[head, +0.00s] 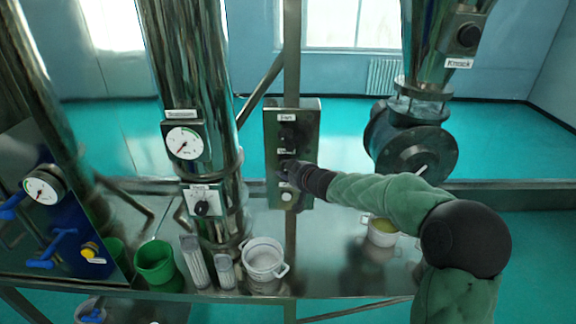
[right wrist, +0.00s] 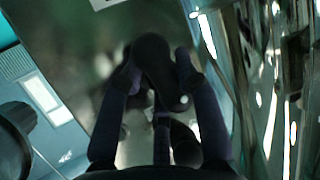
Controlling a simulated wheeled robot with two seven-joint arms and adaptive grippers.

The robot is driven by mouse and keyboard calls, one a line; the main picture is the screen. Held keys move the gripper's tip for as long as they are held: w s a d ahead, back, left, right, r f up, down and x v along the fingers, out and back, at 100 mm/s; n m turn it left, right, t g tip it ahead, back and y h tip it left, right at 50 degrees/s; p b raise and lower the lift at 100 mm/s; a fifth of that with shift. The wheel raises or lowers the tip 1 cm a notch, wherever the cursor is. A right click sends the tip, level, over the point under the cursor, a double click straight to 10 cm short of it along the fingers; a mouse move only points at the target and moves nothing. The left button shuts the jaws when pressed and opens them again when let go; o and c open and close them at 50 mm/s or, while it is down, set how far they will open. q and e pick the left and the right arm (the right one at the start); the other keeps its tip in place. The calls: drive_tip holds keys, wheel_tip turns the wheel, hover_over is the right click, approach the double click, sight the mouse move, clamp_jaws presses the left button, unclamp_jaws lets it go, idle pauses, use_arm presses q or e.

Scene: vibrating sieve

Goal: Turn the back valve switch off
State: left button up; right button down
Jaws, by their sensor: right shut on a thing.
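A grey upright switch panel (head: 305,145) stands in the middle of the head view. It carries a black upper knob (head: 288,132) under a label that seems to read "Fan". A second small label (head: 287,152) sits below that, too small to read. My right gripper (head: 284,170) reaches in from the right and covers the switch under this label. In the right wrist view my gripper's dark fingers are shut around a black knob (right wrist: 154,62) on the panel face. The knob's turned position is hard to tell. My left gripper is in neither view.
A round gauge (head: 183,142) and a lower knob box (head: 202,201) are on the steel column left of the panel. A green bucket (head: 155,262) and a white pot (head: 263,257) stand on the metal shelf below. A flanged pipe (head: 415,152) is at the right.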

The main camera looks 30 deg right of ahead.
drive_tip(key=shift+a+n+g+h+b, duration=0.1)
drive_tip(key=shift+n+g+h+b, duration=0.2)
drive_tip(key=shift+n+g+h, duration=0.15)
drive_tip(key=shift+n+g+h+b, duration=0.55)
drive_tip(key=shift+n+g+b, duration=0.15)
drive_tip(key=shift+b, duration=0.35)
drive_tip(key=c, duration=1.1)
unclamp_jaws()
drive_tip(key=shift+c, duration=0.2)
drive_tip(key=shift+r, duration=0.1)
drive_tip(key=v, duration=1.1)
drive_tip(key=shift+s, duration=0.4)
drive_tip(key=shift+a+r, duration=0.1)
drive_tip(key=shift+a, duration=0.05)
